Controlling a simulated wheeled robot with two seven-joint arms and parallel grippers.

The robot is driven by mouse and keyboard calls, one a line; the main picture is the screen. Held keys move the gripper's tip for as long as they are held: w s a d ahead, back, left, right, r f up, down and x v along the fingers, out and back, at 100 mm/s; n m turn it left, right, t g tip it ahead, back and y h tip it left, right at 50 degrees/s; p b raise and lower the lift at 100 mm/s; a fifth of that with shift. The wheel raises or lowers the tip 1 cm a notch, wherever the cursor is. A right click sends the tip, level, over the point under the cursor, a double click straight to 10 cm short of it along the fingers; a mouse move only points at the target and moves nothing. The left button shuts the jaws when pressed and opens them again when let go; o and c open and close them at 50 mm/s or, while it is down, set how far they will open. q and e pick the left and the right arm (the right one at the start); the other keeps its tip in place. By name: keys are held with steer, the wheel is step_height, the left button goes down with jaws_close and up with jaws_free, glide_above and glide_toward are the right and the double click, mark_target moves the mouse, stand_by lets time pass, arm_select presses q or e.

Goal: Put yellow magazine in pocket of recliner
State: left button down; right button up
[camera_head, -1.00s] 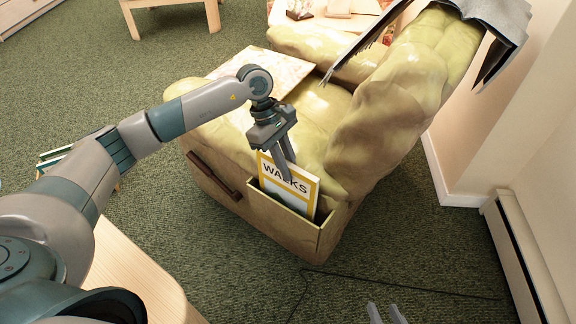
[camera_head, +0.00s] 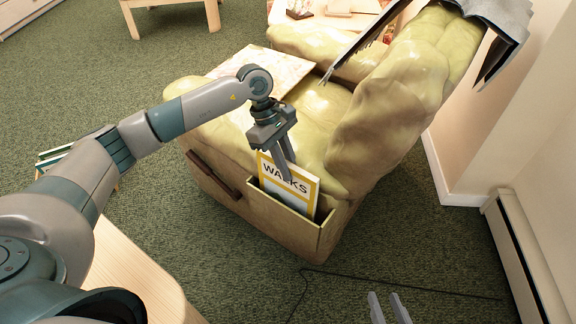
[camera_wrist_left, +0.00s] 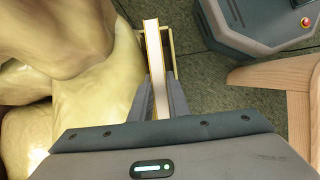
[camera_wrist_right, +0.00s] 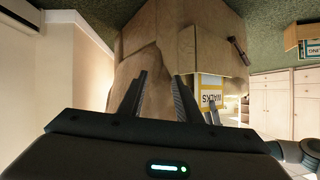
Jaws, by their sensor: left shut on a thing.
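The yellow-bordered magazine (camera_head: 303,188) with "WALKS" on its cover stands upright in the side pocket (camera_head: 285,220) of the green recliner (camera_head: 370,125). Its lower part is hidden behind the pocket's front. My left gripper (camera_head: 284,172) is shut on its top edge from above; the left wrist view shows the magazine (camera_wrist_left: 153,50) between both fingers. The magazine also shows upside down in the right wrist view (camera_wrist_right: 212,90). My right gripper (camera_head: 389,308) is open and empty above the floor, apart from the recliner.
A wooden handle (camera_head: 213,174) sits on the recliner's side, left of the pocket. A flat board (camera_head: 275,72) lies across the seat and arm. A wooden table (camera_head: 135,275) is at lower left. A baseboard heater (camera_head: 520,255) runs along the right wall. A dark cable lies on the carpet.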

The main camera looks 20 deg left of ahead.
steer(key=shift+r, duration=0.1)
arm_select(q)
steer(key=c, duration=2)
jaws_free()
steer(key=shift+r, duration=0.1)
arm_select(e)
steer(key=shift+s, duration=0.1)
arm_select(q)
steer(key=shift+r+p, duration=0.25)
steer(key=shift+p, duration=0.1)
steer(key=shift+w+a+r+p, duration=0.15)
steer(key=shift+r+p, duration=0.2)
steer(key=shift+r, duration=0.35)
steer(key=v, duration=1.1)
steer(key=shift+a, duration=0.15)
arm_select(e)
steer(key=s+f+g, duration=0.1)
steer(key=s+d+f+g, duration=0.1)
steer(key=s+d+f+g+h, duration=0.1)
steer(key=f, duration=0.1)
steer(key=shift+s+f, duration=0.1)
steer(key=shift+s, duration=0.2)
